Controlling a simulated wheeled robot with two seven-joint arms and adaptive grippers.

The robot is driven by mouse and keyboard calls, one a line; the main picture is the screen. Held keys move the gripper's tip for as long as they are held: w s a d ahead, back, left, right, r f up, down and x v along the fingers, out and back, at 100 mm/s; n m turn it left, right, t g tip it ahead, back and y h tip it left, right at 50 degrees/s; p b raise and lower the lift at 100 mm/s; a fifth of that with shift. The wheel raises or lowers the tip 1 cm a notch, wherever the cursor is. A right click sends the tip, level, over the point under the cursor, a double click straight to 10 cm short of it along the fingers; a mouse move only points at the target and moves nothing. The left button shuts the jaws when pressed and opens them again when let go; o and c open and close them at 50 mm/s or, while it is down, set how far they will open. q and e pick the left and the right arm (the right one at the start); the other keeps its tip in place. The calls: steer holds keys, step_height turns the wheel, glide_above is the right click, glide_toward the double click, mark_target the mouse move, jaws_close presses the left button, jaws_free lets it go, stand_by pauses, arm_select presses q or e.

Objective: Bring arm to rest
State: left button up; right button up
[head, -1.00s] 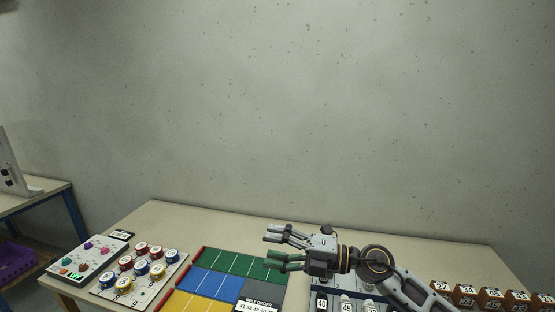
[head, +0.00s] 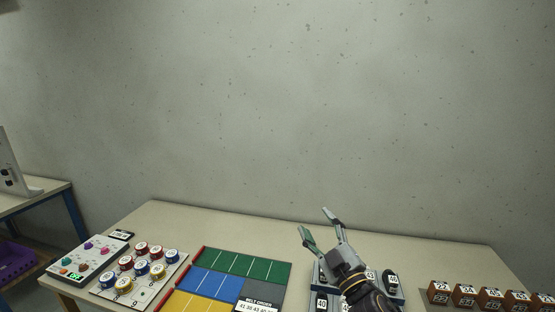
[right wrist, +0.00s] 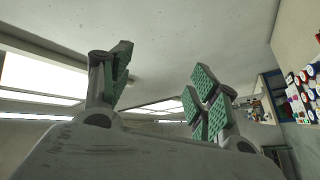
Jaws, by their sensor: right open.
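My right gripper (head: 317,226) is open and empty in the head view, raised over the table at the right of the coloured mat, its fingers pointing up and to the left. In the right wrist view its two spread fingers (right wrist: 160,88) with green pads have nothing between them, and the ceiling shows beyond. The lower part of my right arm is cut off by the bottom of the head view. My left gripper is in neither view.
On the table (head: 190,217) are a mat with green (head: 247,265), blue and yellow fields, a board of numbered round pieces (head: 141,249), a button panel (head: 80,262), a rack of numbered shoes (head: 390,281) behind my right arm, and orange-brown numbered boxes (head: 464,294).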

steer(key=s+d+f+m+g+h, duration=0.3)
steer(key=d+f+m+g+h, duration=0.15)
steer(key=f, duration=0.45)
steer(key=s+d+f+m+g+h, duration=0.35)
steer(key=d+f+m, duration=0.2)
steer(key=f, duration=0.45)
steer(key=s+d+f+g, duration=0.1)
steer(key=s+f+g, duration=0.4)
steer(key=s, duration=0.5)
steer(key=s+d+f+g, duration=0.1)
steer(key=s+f+g, duration=0.3)
steer(key=s+f, duration=0.4)
steer(key=s+f+p, duration=0.3)
steer(key=f, duration=2.6)
steer(key=s+d+f+g+p, duration=0.1)
steer(key=s+f, duration=0.7)
steer(key=s, duration=0.3)
steer(key=s+d+f+g+p, duration=0.1)
steer(key=s+d+f, duration=0.1)
steer(key=s+f, duration=0.7)
steer(key=s, duration=0.3)
steer(key=shift+d+f+p, duration=0.3)
